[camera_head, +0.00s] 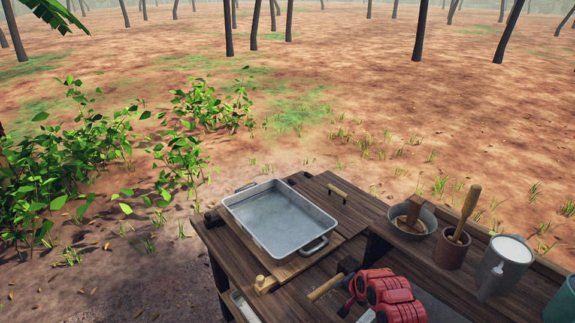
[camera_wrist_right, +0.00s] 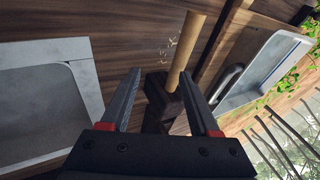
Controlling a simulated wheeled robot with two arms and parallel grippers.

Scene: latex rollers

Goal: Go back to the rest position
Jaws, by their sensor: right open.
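My right gripper (camera_head: 366,287) is at the bottom of the head view, red and dark, over the wooden table (camera_head: 355,212). In the right wrist view my right gripper (camera_wrist_right: 158,78) has its two grey fingers spread apart with nothing gripped. A mallet-like tool with a pale wooden handle (camera_wrist_right: 188,45) and a dark head lies beyond the fingertips. Its handle also shows left of the gripper in the head view (camera_head: 325,288). I cannot tell how far the fingers are from it. My left gripper is not in view.
A metal tray (camera_head: 318,215) stands on the table's left part. A grey basin (camera_wrist_right: 85,75) is left in the wrist view. Plants grow beyond the table.

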